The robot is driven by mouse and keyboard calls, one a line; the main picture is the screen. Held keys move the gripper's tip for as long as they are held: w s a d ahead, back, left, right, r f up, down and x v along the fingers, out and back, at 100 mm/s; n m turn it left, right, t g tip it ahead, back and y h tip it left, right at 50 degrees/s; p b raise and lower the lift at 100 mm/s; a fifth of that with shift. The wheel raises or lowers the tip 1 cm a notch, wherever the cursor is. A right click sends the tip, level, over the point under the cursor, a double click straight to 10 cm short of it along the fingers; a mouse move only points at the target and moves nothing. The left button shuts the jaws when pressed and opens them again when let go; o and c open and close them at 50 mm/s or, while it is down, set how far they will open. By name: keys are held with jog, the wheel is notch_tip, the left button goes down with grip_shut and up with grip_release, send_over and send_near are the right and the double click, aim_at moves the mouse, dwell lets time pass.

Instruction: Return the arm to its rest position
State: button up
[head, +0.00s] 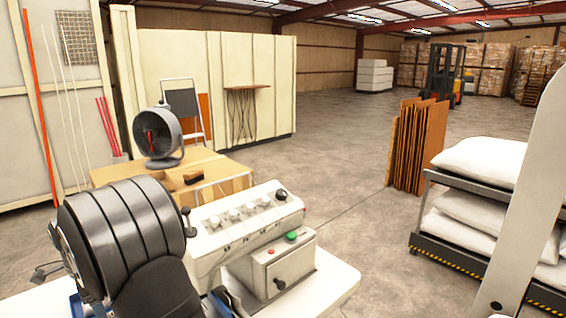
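My gripper does not show in the head view, so I cannot see its fingers or what they hold. A white control console (245,228) with several knobs stands at the lower middle. In front of it is a smaller white box (272,268) with a red and a green button and a black knob. A dark ribbed cylinder (125,235) fills the lower left; I cannot tell whether it is part of my arm or of the machine.
White pillows (480,160) lie stacked on a dark shelf cart (448,258) at right. Brown flat panels (417,145) stand behind it. A grey fan (157,137) sits on a wooden table (120,170). A forklift (443,75) is far back. The middle floor is clear.

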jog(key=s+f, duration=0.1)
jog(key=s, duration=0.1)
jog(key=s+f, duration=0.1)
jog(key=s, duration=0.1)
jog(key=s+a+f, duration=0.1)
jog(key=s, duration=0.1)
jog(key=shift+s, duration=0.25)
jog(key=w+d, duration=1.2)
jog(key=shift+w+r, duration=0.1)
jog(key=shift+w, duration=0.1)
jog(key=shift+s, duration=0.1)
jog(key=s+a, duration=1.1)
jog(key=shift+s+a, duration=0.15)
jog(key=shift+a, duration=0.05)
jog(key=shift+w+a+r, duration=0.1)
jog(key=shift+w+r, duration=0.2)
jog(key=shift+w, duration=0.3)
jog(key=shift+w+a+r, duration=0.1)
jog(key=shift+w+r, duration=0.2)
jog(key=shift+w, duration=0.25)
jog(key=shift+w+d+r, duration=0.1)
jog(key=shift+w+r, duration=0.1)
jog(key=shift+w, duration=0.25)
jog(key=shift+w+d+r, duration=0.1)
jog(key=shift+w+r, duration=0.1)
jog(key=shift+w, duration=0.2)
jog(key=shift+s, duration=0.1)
